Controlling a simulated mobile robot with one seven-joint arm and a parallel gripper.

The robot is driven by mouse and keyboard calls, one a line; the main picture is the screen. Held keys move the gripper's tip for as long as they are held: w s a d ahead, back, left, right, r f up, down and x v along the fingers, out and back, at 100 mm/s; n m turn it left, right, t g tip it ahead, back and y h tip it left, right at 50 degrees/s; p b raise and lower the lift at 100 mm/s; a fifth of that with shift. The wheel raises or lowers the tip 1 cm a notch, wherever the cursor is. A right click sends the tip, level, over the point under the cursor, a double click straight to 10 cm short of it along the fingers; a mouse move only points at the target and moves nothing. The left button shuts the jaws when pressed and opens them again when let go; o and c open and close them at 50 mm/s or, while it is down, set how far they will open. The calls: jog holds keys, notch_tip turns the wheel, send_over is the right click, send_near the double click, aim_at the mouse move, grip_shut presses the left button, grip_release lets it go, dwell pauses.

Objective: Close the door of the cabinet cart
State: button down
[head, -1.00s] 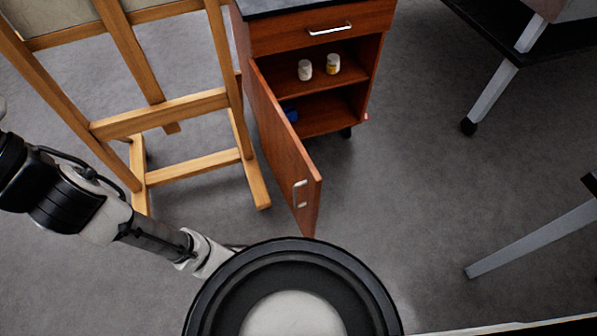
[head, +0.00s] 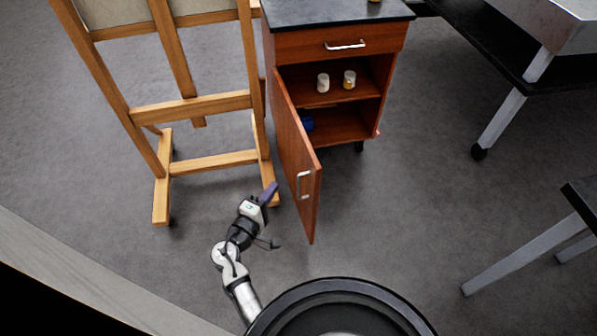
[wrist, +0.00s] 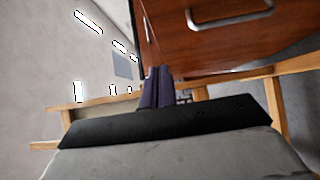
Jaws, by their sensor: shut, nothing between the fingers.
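The cabinet cart (head: 288,46) stands at the top middle of the head view, with a brown wooden body and a dark top. Its door (head: 295,150) is hinged on the left and stands wide open, swung toward me. A silver handle (head: 303,184) is near the door's free edge. My gripper (head: 270,193) is left of the door, on its handle side, apart from it and above the floor. Its purple fingers (wrist: 157,88) are together and empty. In the wrist view, a brown panel (wrist: 200,45) with a silver handle (wrist: 232,14) fills the upper right, beyond the fingers.
A wooden easel (head: 190,108) stands close left of the cart, its right foot near my gripper. Two small jars (head: 323,83) (head: 349,80) and a blue object (head: 307,123) sit inside the cart. Metal-legged tables (head: 500,120) are at the right. Floor right of the door is clear.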

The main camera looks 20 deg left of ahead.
jog(key=p, duration=0.3)
send_near(308, 153)
jog(key=w+a, duration=0.3)
jog(key=w, duration=0.1)
jog(key=shift+w+d+f+p, duration=0.1)
jog(key=shift+w+d+p, duration=0.25)
jog(key=shift+w+d, duration=0.35)
jog(key=shift+w+d+f+p, duration=0.1)
jog(key=shift+w+d+p, duration=0.3)
jog(key=shift+d, duration=0.5)
